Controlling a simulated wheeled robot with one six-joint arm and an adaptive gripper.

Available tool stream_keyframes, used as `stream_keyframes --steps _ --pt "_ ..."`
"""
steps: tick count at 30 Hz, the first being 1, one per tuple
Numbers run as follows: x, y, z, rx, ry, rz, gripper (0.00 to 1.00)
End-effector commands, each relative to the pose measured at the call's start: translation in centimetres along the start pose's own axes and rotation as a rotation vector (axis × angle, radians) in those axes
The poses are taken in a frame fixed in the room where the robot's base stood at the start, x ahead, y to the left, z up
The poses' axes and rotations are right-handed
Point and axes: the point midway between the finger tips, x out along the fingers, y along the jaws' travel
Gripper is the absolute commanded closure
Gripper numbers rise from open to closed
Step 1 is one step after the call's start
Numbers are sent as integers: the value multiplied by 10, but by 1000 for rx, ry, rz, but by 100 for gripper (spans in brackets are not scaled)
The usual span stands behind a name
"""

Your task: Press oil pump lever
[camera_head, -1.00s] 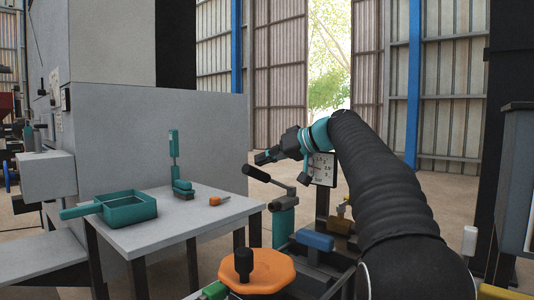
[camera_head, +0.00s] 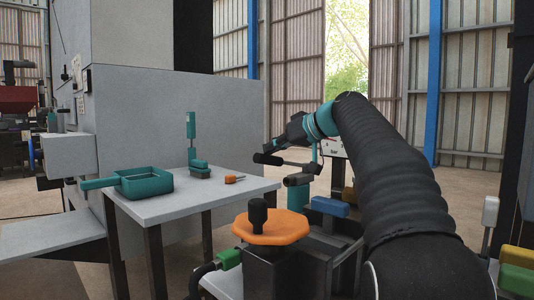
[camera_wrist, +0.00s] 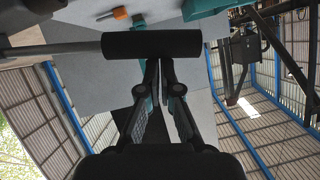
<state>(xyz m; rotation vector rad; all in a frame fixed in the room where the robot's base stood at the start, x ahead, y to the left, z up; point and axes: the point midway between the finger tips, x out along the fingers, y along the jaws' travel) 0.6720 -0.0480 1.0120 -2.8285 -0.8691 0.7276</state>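The oil pump lever has a black cylindrical handle (camera_head: 268,158) on a thin rod that runs right to the pump's dark top (camera_head: 298,180). In the wrist view the handle (camera_wrist: 152,44) lies crosswise, with its rod leading left. My gripper (camera_head: 275,148) is just above the handle in the head view. In the wrist view the gripper's fingertips (camera_wrist: 160,64) are close together, at the handle's edge, and partly hidden by it. The fingers look shut with nothing between them. Whether they touch the handle is not clear.
A grey table (camera_head: 215,200) holds a teal tray (camera_head: 145,183), a teal upright tool (camera_head: 191,126) and an orange-handled tool (camera_head: 233,180). An orange handwheel (camera_head: 270,228) and a blue block (camera_head: 330,206) are near the pump.

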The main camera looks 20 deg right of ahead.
Motion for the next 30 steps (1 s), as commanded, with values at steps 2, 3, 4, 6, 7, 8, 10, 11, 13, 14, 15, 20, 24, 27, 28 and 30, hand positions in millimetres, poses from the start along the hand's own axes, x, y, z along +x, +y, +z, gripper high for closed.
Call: stream_keyframes --steps 2,3,4,6,7,8,10,11,13,14,15,20,24,27,28,30 --pt "7 1 16 -41 -1 21 100" --pt "8 0 19 -61 -1 30 100" --pt "10 -1 22 -76 -2 37 100" --pt "14 -2 29 -113 -2 52 100" --pt "15 -3 31 -127 -2 58 100" --pt "17 -3 34 -141 -3 65 100" --pt "19 -4 38 -171 -3 78 100" --pt "20 -4 39 -181 -3 82 100" --pt "21 -4 41 -201 -3 92 100" --pt "21 -4 42 -207 -4 95 100" --pt "22 -5 42 -213 -5 97 100" --pt "23 -5 44 -218 -12 97 100" --pt "24 -4 45 -216 -15 95 100" --pt "24 -4 46 -216 -16 95 100" --pt "24 -4 45 -216 -16 95 100" --pt "23 -4 42 -216 -16 96 100"
